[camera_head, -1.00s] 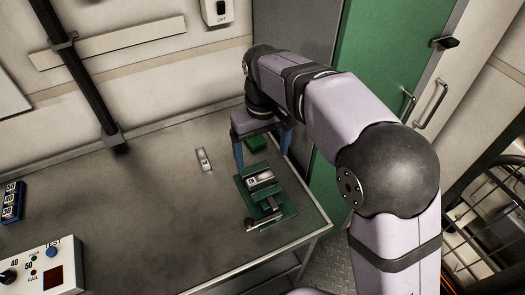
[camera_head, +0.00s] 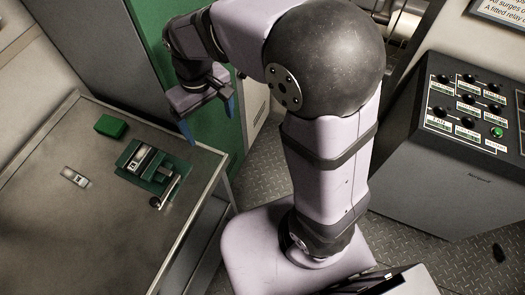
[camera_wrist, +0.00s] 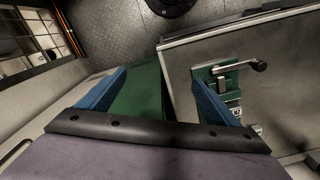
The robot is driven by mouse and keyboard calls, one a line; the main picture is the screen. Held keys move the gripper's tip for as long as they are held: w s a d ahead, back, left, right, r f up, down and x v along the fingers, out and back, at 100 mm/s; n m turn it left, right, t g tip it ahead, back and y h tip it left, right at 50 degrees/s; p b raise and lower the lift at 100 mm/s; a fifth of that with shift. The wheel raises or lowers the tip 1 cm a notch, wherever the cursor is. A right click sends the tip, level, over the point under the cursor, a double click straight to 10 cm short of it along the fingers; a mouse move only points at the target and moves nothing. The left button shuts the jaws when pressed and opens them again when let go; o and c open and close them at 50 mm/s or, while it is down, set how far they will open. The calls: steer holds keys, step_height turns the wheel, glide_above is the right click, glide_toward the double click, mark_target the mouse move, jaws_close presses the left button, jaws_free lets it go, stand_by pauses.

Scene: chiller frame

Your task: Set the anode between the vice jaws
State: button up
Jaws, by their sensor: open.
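The green vice (camera_head: 133,177) stands near the right edge of the grey bench. A small pale grey block with a dark mark (camera_head: 142,157) sits at its jaws and looks like an anode. A similar small block (camera_head: 75,177) lies flat on the bench, left of the vice; I cannot tell the two apart by kind. My gripper (camera_head: 207,122) is open and empty, with blue fingers, off the bench to the right of the vice and apart from it. In the wrist view, the vice (camera_wrist: 217,72) with its handle shows beyond the right finger of my gripper (camera_wrist: 160,77).
A green block (camera_head: 111,126) lies on the bench behind the vice. A green door (camera_head: 165,70) stands behind my gripper. A dark control cabinet (camera_head: 440,170) with several knobs stands at the right. Bare bench top (camera_head: 75,235) is clear in front.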

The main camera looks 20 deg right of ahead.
steer(key=s+d+f+m, duration=0.4)
steer(key=s+d+f, duration=0.1)
steer(key=s+d, duration=0.5)
steer(key=shift+s+d+f, duration=0.3)
steer(key=shift+s+d, duration=0.1)
steer(key=shift+d, duration=0.35)
